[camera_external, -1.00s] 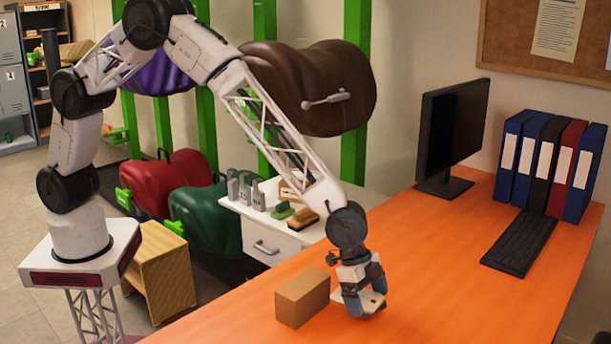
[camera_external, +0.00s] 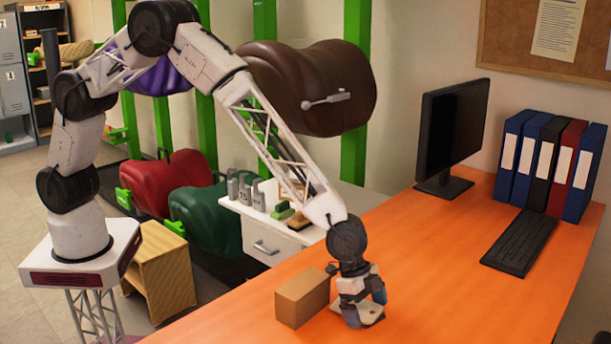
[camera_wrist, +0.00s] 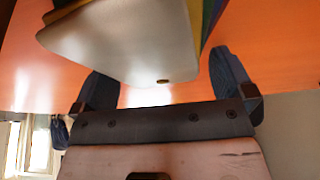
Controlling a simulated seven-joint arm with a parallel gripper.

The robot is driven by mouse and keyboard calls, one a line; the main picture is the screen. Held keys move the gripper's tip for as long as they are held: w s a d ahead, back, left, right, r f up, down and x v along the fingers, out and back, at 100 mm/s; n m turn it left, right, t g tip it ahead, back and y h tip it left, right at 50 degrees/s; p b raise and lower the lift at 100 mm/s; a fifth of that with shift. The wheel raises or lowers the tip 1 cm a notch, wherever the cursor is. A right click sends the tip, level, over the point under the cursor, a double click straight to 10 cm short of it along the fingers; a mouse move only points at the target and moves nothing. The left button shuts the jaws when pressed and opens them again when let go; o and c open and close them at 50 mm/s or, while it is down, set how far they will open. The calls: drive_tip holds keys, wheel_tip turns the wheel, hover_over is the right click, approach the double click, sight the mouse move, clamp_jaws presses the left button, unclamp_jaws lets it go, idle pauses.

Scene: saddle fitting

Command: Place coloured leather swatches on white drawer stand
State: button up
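Fanned leather swatches lie on the orange desk, with a pale grey swatch (camera_wrist: 125,40) on top in the wrist view. Edges of yellow, green and blue swatches show at its right. Its near end has a small hole and lies between my two fingers. My gripper (camera_wrist: 165,85) is open, with orange desk showing between the fingers. In the external view my gripper (camera_external: 362,308) is low over the desk, and a pale swatch edge (camera_external: 370,313) shows there. The white drawer stand (camera_external: 277,244) is behind the desk, left of my gripper, partly hidden by my arm.
A brown box (camera_external: 301,298) stands just left of my gripper. Grey weights (camera_external: 245,192) and small green and brown items are on the stand. A monitor (camera_external: 450,135), keyboard (camera_external: 519,242) and several binders (camera_external: 545,165) are on the right. The desk's front right is clear.

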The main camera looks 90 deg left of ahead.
drive_tip(key=shift+r, duration=0.1)
drive_tip(key=v, duration=0.9)
drive_tip(key=shift+s+r, duration=0.1)
drive_tip(key=shift+r, duration=0.2)
drive_tip(key=shift+v, duration=1.2)
drive_tip(key=shift+a, duration=0.1)
drive_tip(key=shift+r, duration=0.1)
